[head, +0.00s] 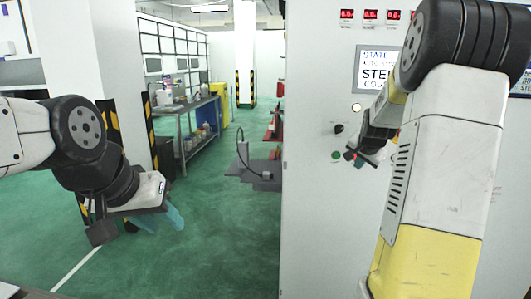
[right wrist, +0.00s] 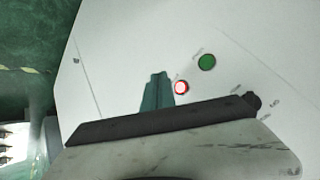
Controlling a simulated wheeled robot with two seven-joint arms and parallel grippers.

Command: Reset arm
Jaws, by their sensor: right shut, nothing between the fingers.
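My right gripper (head: 364,158) is in front of the white control cabinet (head: 312,220) in the head view, partly behind my own right arm. In the right wrist view its teal fingers (right wrist: 158,91) are together, with nothing between them. They are beside a red-ringed button (right wrist: 181,87); I cannot tell whether they touch the panel. A green button (right wrist: 207,62) is up and to the right. My left gripper (head: 162,219) hangs over the floor at the left, its teal fingers pointing down; their gap is unclear and I see nothing held.
A workbench (head: 187,126) stands along the left.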

